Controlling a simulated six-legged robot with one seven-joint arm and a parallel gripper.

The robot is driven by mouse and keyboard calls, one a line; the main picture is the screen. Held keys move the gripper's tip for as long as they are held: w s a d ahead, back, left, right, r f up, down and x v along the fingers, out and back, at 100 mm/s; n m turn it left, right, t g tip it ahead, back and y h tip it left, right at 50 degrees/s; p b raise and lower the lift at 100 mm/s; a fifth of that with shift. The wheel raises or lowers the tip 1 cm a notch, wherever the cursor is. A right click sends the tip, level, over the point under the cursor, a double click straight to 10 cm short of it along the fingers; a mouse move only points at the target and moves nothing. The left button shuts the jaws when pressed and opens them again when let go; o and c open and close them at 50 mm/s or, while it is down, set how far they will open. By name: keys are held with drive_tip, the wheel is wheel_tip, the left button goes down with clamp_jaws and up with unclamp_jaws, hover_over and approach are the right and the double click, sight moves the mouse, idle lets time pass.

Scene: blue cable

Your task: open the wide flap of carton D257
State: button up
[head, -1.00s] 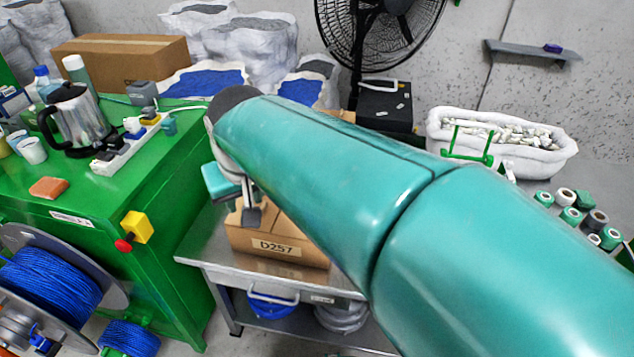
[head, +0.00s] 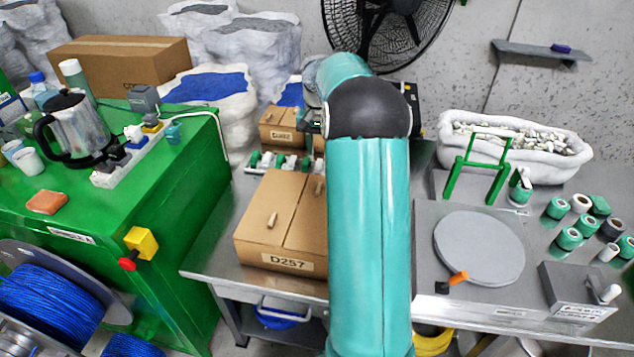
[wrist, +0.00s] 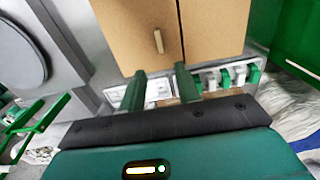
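Carton D257 (head: 262,253) is a brown box on the metal bench, labelled on its front. Its top shows two closed flaps with a seam between them. The left flap (head: 278,198) has a peg handle. The right flap (head: 309,215) has a peg (head: 318,187) near its back edge, and my arm hides its right part. In the wrist view this flap (wrist: 125,35) looks the wider one, its peg (wrist: 158,41) just beyond my fingertips. My gripper (wrist: 160,82) is open and empty, its fingers apart, touching no peg. In the head view my arm mostly hides it.
A row of green and white parts (head: 290,162) and a smaller carton (head: 280,127) stand behind D257. A round grey plate (head: 480,248), a green frame (head: 478,165) and several rolls (head: 570,238) lie to the right. A green cabinet (head: 180,200) stands left.

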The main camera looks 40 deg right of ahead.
sight(319, 186)
wheel_tip(319, 186, down, 14)
drive_tip(key=shift+d+r, duration=0.1)
drive_tip(key=shift+d, duration=0.05)
clamp_jaws()
idle(0.4)
